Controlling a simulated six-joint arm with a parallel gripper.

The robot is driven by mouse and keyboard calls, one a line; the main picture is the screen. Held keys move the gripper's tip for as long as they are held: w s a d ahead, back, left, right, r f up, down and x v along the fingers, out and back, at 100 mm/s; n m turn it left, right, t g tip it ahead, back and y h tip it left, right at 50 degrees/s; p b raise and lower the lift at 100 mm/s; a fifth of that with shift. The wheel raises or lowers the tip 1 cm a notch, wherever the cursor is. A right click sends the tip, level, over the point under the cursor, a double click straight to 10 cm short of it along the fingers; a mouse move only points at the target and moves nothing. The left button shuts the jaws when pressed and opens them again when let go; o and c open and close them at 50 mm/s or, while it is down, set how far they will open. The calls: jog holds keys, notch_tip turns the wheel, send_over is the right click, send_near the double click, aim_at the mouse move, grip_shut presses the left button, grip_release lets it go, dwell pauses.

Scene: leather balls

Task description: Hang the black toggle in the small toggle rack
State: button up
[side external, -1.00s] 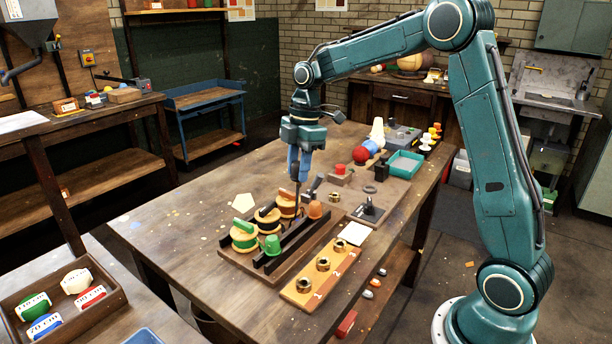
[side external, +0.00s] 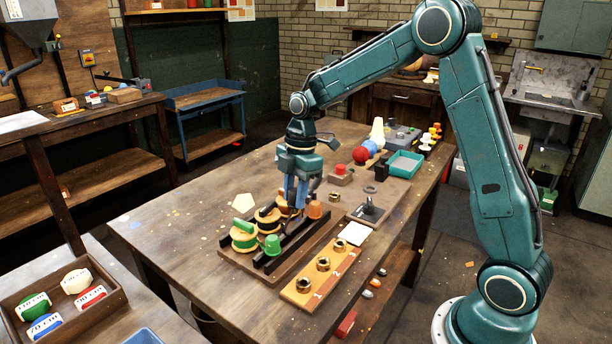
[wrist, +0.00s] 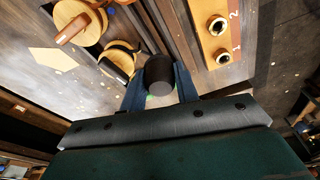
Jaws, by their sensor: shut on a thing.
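My gripper (side external: 297,205) is low over the rack board, between the spools and the dark rails. In the wrist view my gripper (wrist: 160,88) has its blue fingers on both sides of a black cylinder, the black toggle (wrist: 160,76). It is shut on it. In the side view the fingers hide the toggle. The small toggle rack (side external: 295,243) has two parallel dark rails on a wooden board. A green toggle (side external: 272,245) is at its near end and an orange one (side external: 315,210) at its far end. Whether the black toggle touches the rails cannot be told.
Spools with coloured bars stand beside the rails, one green (side external: 244,236) and one black (side external: 267,221). A wooden strip (side external: 322,268) with brass rings lies to the right. A black stand (side external: 369,209), red ball (side external: 361,155) and teal tray (side external: 404,163) are farther back. The table's left part is clear.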

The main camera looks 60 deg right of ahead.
aim_at(295, 213)
jog(key=shift+f, duration=2.25)
jog(key=shift+f, duration=1.65)
dwell(0.6)
jog(key=o, duration=1)
jog(key=shift+r, duration=0.1)
notch_tip(295, 213, up, 14)
jog(key=d, duration=0.2)
jog(key=shift+s+f, duration=0.2)
jog(key=shift+s, duration=0.05)
